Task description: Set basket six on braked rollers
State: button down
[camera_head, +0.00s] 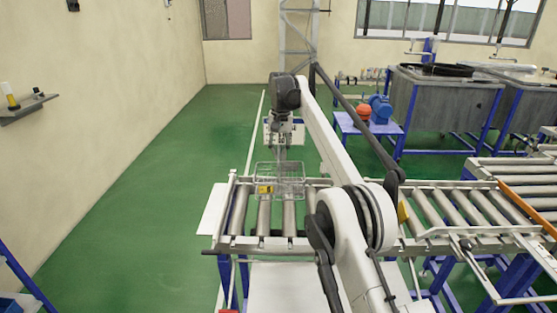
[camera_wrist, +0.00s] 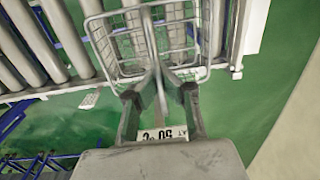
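A wire basket (camera_head: 292,183) with a yellow tag (camera_head: 265,189) is at the roller section (camera_head: 263,216) at the centre left in the head view. The basket (camera_wrist: 100,35) fills the upper middle of the wrist view, over the rollers (camera_wrist: 62,25). My gripper (camera_head: 283,150) is directly above the basket. In the wrist view its fingers (camera_wrist: 160,78) converge on a thin upright bar of the basket and appear closed on it. Whether the basket touches the rollers or hangs just above them, I cannot tell. The tag's number is too small to read.
A second roller conveyor (camera_head: 470,210) runs off to the right. Grey tanks (camera_head: 440,105) on blue frames stand at the back right, beside a blue table (camera_head: 368,124) with a motor. A wall shelf (camera_head: 28,108) is at left. The green floor at left is clear.

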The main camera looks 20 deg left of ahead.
jog(key=shift+f, duration=1.85)
jog(key=c, duration=1.9)
grip_release()
notch_tip(320, 180, up, 9)
jog(key=p, duration=0.4)
jog(key=shift+d+f, duration=0.15)
jog(key=shift+f, duration=0.05)
notch_tip(320, 180, up, 3)
jog(key=p, duration=0.3)
jog(key=shift+d+r+p, duration=0.1)
jog(key=shift+r+p, duration=0.1)
jog(key=shift+p, duration=0.1)
jog(key=shift+w, duration=0.1)
